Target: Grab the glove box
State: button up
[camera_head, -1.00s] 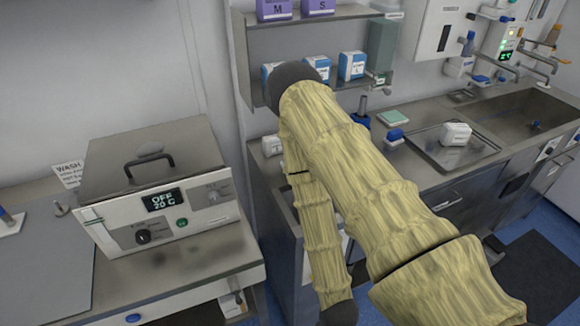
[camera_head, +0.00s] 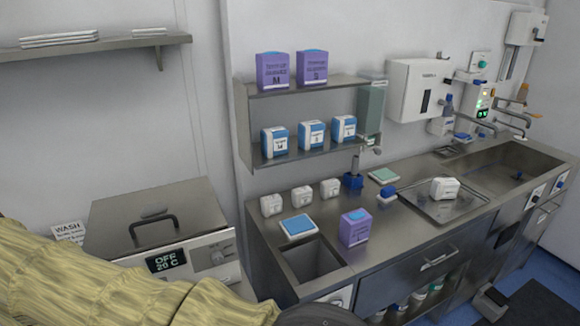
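Several boxes could be the glove box. Two purple boxes with blue tops stand on the upper wall shelf: the left box (camera_head: 273,71) is marked M and the right box (camera_head: 312,68) is marked S. A third purple box (camera_head: 354,227) stands on the steel counter, right of a square opening. Three blue and white boxes stand on the lower shelf, such as the left one (camera_head: 275,142); their print is too small to read. My arm in its yellow cover crosses the bottom left. My gripper is out of view.
The counter (camera_head: 408,220) also holds three small white boxes (camera_head: 302,196), a blue-framed pad (camera_head: 298,226) and a metal tray (camera_head: 457,212) with a white item. A heated bath (camera_head: 160,215) reading OFF 20 C stands left. A sink (camera_head: 511,170) lies right.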

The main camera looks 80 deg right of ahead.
aim_at(354, 226)
jog(key=u, duration=0.2)
jog(key=k, duration=1.05)
jog(key=z, duration=0.9)
